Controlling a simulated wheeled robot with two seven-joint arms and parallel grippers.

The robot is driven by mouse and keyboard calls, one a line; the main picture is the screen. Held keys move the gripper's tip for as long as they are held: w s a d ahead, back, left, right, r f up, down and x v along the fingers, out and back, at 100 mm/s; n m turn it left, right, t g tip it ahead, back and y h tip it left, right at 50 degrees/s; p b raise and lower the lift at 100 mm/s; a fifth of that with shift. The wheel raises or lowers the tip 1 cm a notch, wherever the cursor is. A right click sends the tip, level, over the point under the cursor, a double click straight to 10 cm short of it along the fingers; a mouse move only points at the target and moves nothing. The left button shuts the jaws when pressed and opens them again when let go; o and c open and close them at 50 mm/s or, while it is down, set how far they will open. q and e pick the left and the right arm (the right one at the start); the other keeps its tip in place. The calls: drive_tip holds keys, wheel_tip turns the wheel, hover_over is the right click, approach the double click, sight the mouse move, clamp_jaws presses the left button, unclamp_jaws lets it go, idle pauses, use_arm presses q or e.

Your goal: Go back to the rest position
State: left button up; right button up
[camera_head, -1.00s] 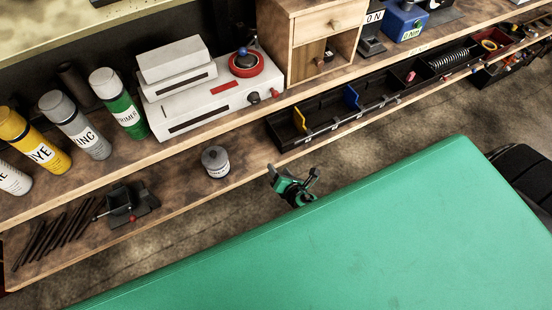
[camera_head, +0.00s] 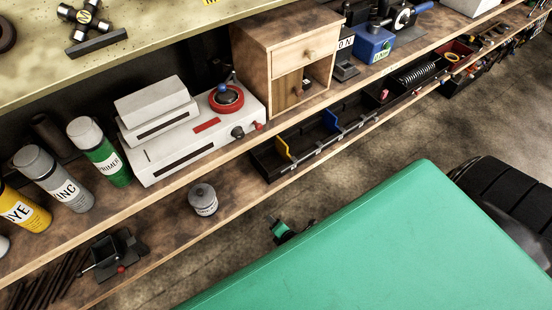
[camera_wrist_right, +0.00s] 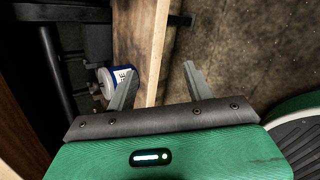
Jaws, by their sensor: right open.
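My right gripper (camera_wrist_right: 160,68) is open in the right wrist view. Its two grey fingers stand wide apart with nothing between them. A pale wooden edge runs behind the fingers, and I cannot tell how far off it is. In the head view, a small green and black part of one of my arms (camera_head: 283,231) shows past the edge of the large green surface. I cannot tell which arm it belongs to, and the rest of it is hidden. My left gripper cannot be made out in any view.
A wooden shelf carries spray cans (camera_head: 98,152), a white box-shaped device (camera_head: 190,140) and a small wooden cabinet (camera_head: 287,50). A white-blue can (camera_wrist_right: 121,80) shows behind the left finger.

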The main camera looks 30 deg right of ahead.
idle(0.3)
drive_tip(key=s+d+f+m+g, duration=0.1)
drive_tip(key=s+f+m+g, duration=0.2)
drive_tip(key=s+f+m, duration=0.3)
drive_tip(key=s+d+f+m+g, duration=0.1)
drive_tip(key=s+f+m+g, duration=0.2)
drive_tip(key=s+f+m, duration=0.4)
drive_tip(key=s+d+f+m+g, duration=0.1)
drive_tip(key=s+f+m+g, duration=0.2)
drive_tip(key=s, duration=1.8)
wheel_tip(320, 180, down, 5)
drive_tip(key=m, duration=0.3)
drive_tip(key=shift+f+m, duration=0.2)
drive_tip(key=shift+m, duration=0.1)
